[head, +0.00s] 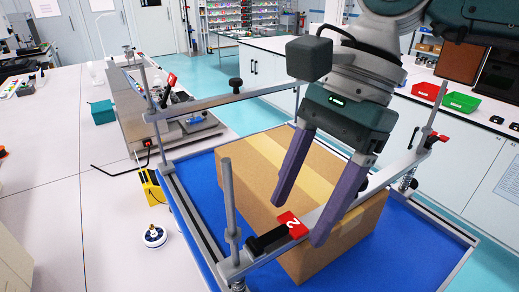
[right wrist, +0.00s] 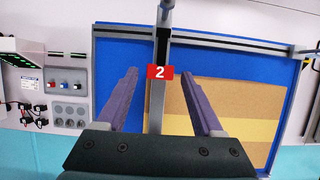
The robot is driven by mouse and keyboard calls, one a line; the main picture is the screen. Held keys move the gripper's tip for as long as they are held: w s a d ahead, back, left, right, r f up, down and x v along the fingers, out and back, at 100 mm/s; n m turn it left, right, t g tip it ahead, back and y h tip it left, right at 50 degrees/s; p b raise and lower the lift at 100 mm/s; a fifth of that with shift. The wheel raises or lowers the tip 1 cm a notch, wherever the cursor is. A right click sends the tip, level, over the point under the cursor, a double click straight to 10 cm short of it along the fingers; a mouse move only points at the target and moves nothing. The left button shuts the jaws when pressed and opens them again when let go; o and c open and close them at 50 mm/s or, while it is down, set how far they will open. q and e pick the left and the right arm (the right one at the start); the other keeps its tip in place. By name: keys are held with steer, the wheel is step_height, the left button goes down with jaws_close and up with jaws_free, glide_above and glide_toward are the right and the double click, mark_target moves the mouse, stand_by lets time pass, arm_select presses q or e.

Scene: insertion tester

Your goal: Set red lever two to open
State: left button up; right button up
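Red lever two is a red tag with a white "2" (head: 291,225) beside a black handle (head: 267,241), on the near grey bar of the blue-floored frame. In the right wrist view the red tag (right wrist: 160,72) appears between the fingertips, over the bar. My right gripper (head: 299,220) is open and empty, with its purple fingers pointing down, one on either side of the bar. I cannot tell how far the fingertips are from the tag. My left gripper is not in view.
A cardboard box (head: 355,225) lies on the blue base (head: 190,190) beneath the bar. Other red tags sit at the frame's far left (head: 171,79) and right (head: 437,138). Upright grey posts (head: 229,195) stand at the frame's corners. A bench with instruments is left.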

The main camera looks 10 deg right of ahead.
jaws_close()
stand_by(0.3)
